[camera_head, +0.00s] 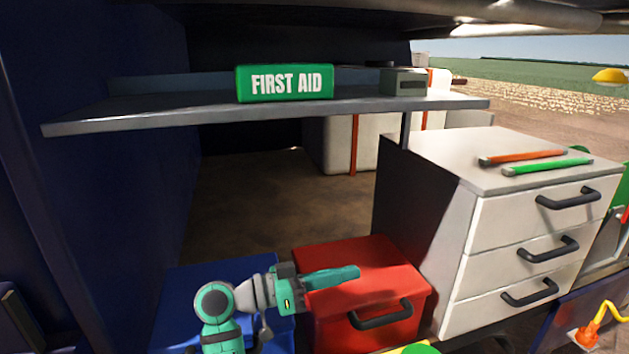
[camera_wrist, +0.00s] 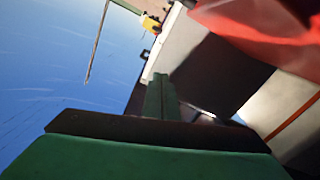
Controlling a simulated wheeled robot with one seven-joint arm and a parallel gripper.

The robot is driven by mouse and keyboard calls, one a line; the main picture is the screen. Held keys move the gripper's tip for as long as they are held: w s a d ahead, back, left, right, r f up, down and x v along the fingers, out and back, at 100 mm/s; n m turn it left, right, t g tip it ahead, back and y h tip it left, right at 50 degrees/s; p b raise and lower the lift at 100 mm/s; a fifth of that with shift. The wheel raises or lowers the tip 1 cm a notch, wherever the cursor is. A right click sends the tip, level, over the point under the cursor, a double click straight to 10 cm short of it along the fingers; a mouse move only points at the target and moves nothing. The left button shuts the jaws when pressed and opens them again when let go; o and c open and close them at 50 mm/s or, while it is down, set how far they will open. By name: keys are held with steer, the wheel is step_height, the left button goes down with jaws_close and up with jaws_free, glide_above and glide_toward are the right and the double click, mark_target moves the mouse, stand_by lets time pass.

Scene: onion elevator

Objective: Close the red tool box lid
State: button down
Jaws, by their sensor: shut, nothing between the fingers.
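The red tool box (camera_head: 365,285) stands at the lower middle of the head view, with a black handle on its front. Its lid looks flat and level on top; I cannot tell if a gap is left at the edge. My gripper (camera_head: 354,272) is shut and empty, its green fingers pointing right over the top of the lid. I cannot tell whether the fingers touch it. In the wrist view the shut fingers (camera_wrist: 160,95) point upward, and a blurred red surface (camera_wrist: 265,20) shows at the upper right.
A blue box (camera_head: 225,272) is left of the red one, behind my arm. A white drawer cabinet (camera_head: 520,230) stands close on the right, with an orange and a green tool on top. A grey shelf (camera_head: 180,113) with a green first aid box (camera_head: 285,83) hangs above.

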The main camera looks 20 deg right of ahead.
steer(key=a+r, duration=0.3)
steer(key=a, duration=0.7)
steer(key=shift+w+a+r, duration=0.15)
steer(key=shift+w+a, duration=0.15)
steer(key=shift+a, duration=0.1)
